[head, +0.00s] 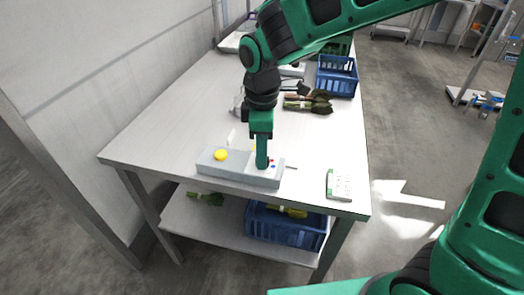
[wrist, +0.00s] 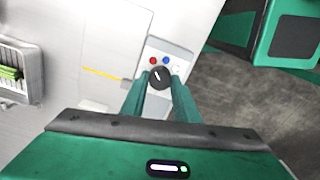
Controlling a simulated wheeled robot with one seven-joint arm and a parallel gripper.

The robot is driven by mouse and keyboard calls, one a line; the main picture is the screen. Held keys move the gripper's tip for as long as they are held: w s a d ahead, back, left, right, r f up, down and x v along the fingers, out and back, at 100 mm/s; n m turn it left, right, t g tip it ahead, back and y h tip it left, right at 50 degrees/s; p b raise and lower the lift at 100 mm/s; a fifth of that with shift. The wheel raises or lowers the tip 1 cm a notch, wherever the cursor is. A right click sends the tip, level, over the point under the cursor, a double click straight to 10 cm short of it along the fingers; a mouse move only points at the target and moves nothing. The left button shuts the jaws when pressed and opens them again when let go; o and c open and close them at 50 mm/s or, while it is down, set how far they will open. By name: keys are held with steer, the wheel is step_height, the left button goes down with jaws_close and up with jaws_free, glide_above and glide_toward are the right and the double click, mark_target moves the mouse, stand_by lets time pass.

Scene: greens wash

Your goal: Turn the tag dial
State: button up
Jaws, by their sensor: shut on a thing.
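The tag dial (wrist: 158,78) is a round black knob with a white line, seen between my fingertips in the wrist view. Red, blue and pale dots lie around it on a light panel; its white line tilts up and slightly left. My gripper (head: 262,164) points down onto the right end of a grey box (head: 215,168), and its fingers are shut on the dial. In the head view the fingers hide the knob. A yellow button (head: 221,155) sits on the left end of the box.
A white card with green print (head: 339,185) lies to the right near the table's front edge. Dark leafy bunches (head: 308,104) and a blue crate (head: 337,78) are farther back. Another blue crate (head: 287,228) stands on the lower shelf. The left tabletop is clear.

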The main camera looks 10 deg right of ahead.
steer(key=o, duration=1.1)
steer(key=shift+w+d, duration=0.1)
steer(key=shift+d, duration=0.1)
steer(key=shift+c, duration=0.2)
steer(key=shift+a, duration=0.1)
steer(key=shift+r, duration=0.1)
step_height(320, 180, up, 11)
steer(key=shift+f, duration=0.2)
